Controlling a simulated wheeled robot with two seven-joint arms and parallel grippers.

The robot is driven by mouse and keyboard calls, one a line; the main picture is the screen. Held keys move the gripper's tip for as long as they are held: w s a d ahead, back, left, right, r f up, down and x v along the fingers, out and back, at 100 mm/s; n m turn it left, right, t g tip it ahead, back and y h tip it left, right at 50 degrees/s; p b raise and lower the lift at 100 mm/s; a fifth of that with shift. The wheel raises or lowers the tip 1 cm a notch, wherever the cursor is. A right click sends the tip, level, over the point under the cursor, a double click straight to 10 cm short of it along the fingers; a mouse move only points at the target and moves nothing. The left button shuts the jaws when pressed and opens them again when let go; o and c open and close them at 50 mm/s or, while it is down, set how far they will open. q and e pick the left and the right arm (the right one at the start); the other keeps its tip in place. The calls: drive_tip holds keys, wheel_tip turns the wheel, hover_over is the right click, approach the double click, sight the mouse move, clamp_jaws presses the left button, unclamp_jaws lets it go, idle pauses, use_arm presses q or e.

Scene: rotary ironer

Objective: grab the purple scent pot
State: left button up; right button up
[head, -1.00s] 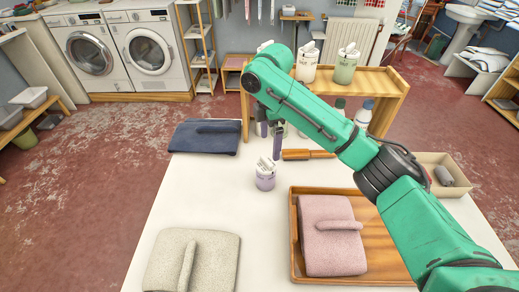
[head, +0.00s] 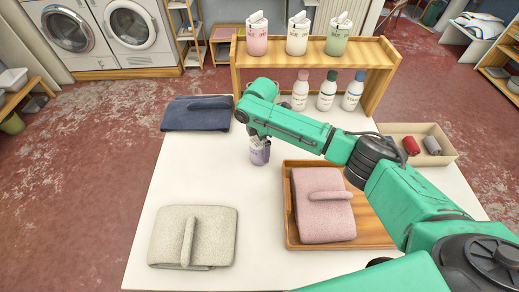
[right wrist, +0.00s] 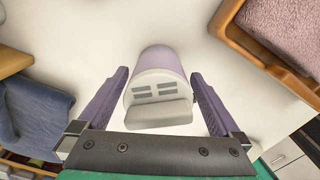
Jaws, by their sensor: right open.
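The purple scent pot (head: 260,155) stands on the white table, left of the wooden tray; my right arm and gripper partly hide it in the head view. In the right wrist view the pot (right wrist: 157,62) shows its pale lid with grey slots and a raised tab. My right gripper (right wrist: 159,76) is open, with one purple finger on each side of the pot and a visible gap on both sides. In the head view this gripper (head: 259,141) is right at the pot, pointing down. My left gripper is not in view.
The wooden tray (head: 289,232) holds a folded pink cloth (head: 322,205). A beige cloth (head: 212,235) and a navy cloth (head: 195,114) lie on the table. A bin (head: 440,145) with rolls is at right.

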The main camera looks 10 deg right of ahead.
drive_tip(key=c, duration=1.2)
drive_tip(key=shift+c, duration=0.2)
drive_tip(key=shift+r, duration=0.15)
wheel_tip(320, 180, up, 20)
